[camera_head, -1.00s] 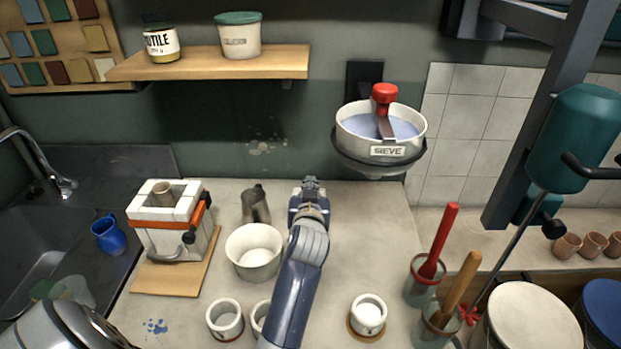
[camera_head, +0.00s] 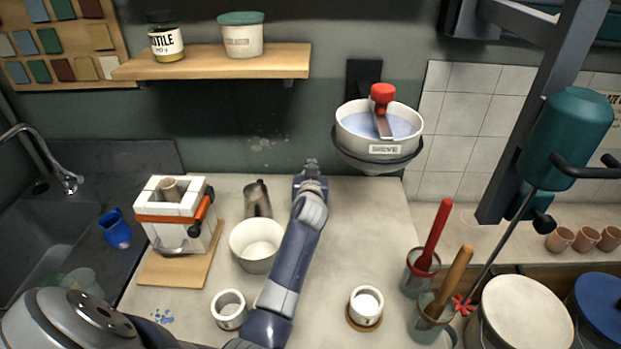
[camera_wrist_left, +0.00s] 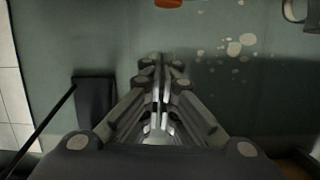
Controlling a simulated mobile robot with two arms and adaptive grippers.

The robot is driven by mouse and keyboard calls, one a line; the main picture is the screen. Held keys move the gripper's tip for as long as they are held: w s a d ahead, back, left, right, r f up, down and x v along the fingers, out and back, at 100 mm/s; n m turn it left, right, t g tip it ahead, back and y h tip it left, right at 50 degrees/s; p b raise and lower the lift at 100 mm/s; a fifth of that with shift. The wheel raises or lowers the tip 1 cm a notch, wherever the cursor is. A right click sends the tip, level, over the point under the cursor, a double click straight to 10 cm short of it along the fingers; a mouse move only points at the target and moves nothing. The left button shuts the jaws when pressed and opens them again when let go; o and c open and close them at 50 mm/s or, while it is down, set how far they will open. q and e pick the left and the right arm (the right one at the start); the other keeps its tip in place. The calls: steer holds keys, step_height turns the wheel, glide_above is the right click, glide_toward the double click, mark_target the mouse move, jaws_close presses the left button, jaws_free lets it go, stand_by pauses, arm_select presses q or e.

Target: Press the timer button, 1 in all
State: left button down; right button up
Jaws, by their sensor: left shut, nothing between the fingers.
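My left gripper (camera_head: 311,165) is shut and empty, in front of the dark green wall, left of the sieve bowl. In the left wrist view its closed fingers (camera_wrist_left: 162,68) point at the wall, with nothing between them. No timer button can be made out for certain. An orange-red object (camera_wrist_left: 168,3) is cut off at the top edge of the wrist view, apart from the fingertips; I cannot tell whether it is the timer. In the head view my left arm covers part of the counter. My right gripper is not in view.
The sieve bowl (camera_head: 352,146) hangs from the wall, right of my gripper. A metal pitcher (camera_head: 257,199) and white bowl (camera_head: 250,262) stand left of my arm. A small white cup (camera_head: 229,310) stands nearer. The counter (camera_head: 365,225) right of the arm is mostly clear.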

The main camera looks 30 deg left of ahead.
arm_select(q)
steer(key=f, duration=0.3)
steer(key=shift+a+f, duration=0.15)
steer(key=shift+a, duration=0.05)
steer(key=shift+f, duration=0.35)
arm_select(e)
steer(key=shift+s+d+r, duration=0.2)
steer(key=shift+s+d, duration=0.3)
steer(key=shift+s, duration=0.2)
